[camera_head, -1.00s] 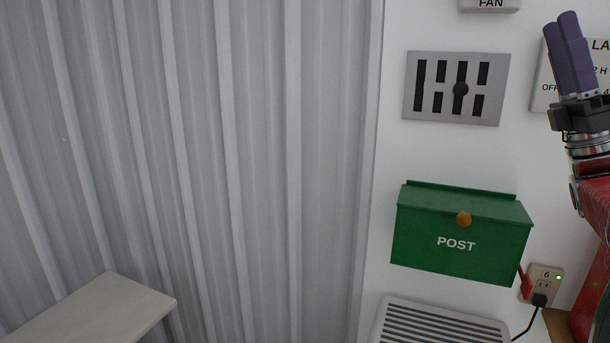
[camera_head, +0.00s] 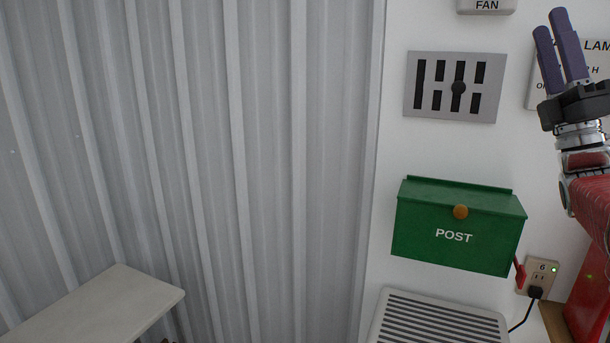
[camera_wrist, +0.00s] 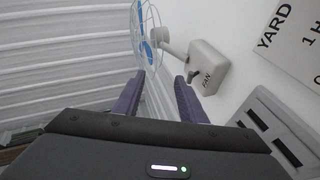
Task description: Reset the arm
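My gripper (camera_head: 556,50) is at the upper right in the head view, raised with its two purple fingers pointing up. The fingers stand a little apart with nothing between them. In the wrist view my gripper (camera_wrist: 160,92) also shows a clear gap between its fingers. It is in front of the white wall, to the right of the grey slotted plate (camera_head: 428,88) and above the green POST box (camera_head: 420,235). It overlaps part of the lamp sign (camera_head: 598,62).
A FAN switch box (camera_wrist: 205,68) and a blue-bladed wall fan (camera_wrist: 146,48) show beyond the fingers. A vent (camera_head: 440,322), a socket (camera_head: 541,268) with a plugged cord and a red object (camera_head: 588,300) are low right. A pale bench top (camera_head: 105,305) is low left.

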